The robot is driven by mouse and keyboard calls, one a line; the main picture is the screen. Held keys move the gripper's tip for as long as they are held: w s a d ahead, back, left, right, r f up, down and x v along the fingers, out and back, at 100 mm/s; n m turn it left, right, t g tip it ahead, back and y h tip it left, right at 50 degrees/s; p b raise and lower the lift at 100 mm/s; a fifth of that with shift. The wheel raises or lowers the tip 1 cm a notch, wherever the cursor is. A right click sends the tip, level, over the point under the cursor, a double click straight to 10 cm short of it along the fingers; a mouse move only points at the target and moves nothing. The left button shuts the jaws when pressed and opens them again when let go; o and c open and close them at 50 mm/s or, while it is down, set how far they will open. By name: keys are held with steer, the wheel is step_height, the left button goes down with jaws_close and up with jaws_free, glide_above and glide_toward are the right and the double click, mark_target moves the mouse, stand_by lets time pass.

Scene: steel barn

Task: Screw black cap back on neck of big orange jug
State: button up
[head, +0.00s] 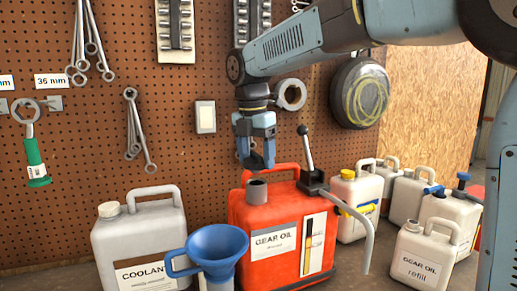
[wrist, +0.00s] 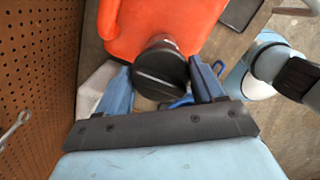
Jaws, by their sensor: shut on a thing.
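The big orange jug (head: 283,215) stands upright on the bench with a "GEAR OIL" label. Its dark grey neck (head: 257,191) rises from the top left, beside the handle. My gripper (head: 262,163) points down just above the neck, with a small gap showing between fingertips and neck. In the wrist view my gripper (wrist: 164,82) is shut on the black cap (wrist: 160,74), one blue finger on each side. The orange jug (wrist: 165,22) lies behind the cap there. In the head view the fingers mostly hide the cap. I cannot tell its exact alignment with the neck.
A lever pump (head: 313,178) with a grey spout sits on the jug's right side. A blue funnel (head: 216,245) and a white coolant jug (head: 140,235) stand left. Several white containers crowd the right, including a refill jug (head: 424,255). A pegboard (head: 80,130) with tools stands behind.

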mark_target(257, 170)
steer(key=shift+f, duration=0.35)
steer(key=shift+f, duration=1.55)
stand_by(1.1)
stand_by(0.3)
steer(key=m, duration=0.4)
steer(key=shift+w+d, duration=0.1)
steer(key=m, duration=0.4)
steer(key=shift+g+h, duration=0.3)
steer(key=shift+h, duration=0.1)
steer(key=m, duration=0.4)
steer(key=shift+m+g, duration=0.6)
steer(key=shift+m, duration=1.8)
